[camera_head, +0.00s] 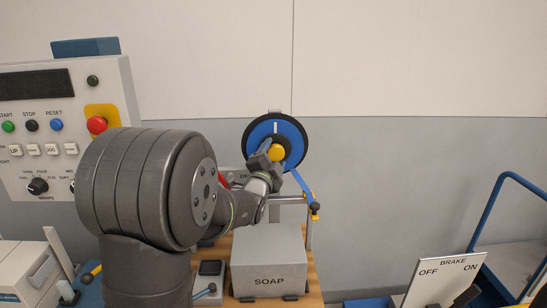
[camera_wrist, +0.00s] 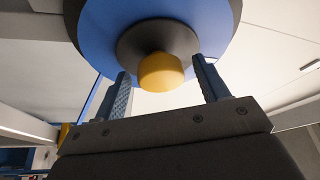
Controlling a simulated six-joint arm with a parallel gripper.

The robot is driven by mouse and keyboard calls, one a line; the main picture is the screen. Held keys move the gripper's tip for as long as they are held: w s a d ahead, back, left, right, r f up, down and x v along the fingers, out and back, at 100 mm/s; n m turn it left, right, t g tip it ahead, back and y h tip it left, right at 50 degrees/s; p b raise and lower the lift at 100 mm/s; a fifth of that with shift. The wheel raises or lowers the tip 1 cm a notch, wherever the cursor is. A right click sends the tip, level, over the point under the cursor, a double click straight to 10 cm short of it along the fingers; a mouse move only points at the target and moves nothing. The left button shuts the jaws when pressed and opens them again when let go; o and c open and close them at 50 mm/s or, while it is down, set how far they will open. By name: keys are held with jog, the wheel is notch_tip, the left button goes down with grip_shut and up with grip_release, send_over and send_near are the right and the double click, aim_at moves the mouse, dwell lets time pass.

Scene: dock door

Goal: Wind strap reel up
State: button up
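The strap reel (camera_head: 262,131) is a blue disc with a black rim near the wall, with a short white mark near its top. A yellow knob (camera_head: 278,153) stands out from its dark middle. A blue strap (camera_head: 301,184) runs down to the right from the reel. My gripper (camera_head: 268,158) is in front of the reel and partly covers its lower left. In the wrist view, the reel's blue face (camera_wrist: 95,35) fills the top. The yellow knob (camera_wrist: 160,72) shows between the two spread fingers, with gaps on both sides. My gripper (camera_wrist: 163,82) is open and holds nothing.
A control panel (camera_head: 70,150) with buttons and a red stop knob stands at left. A grey SOAP box (camera_head: 268,258) sits below the reel on a wooden top. A post (camera_head: 309,230) stands beside it. A BRAKE sign (camera_head: 443,282) and blue rail (camera_head: 487,212) are at right.

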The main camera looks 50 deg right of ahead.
jog(key=shift+a, duration=0.15)
jog(key=v, duration=1.7)
jog(key=x, duration=1.7)
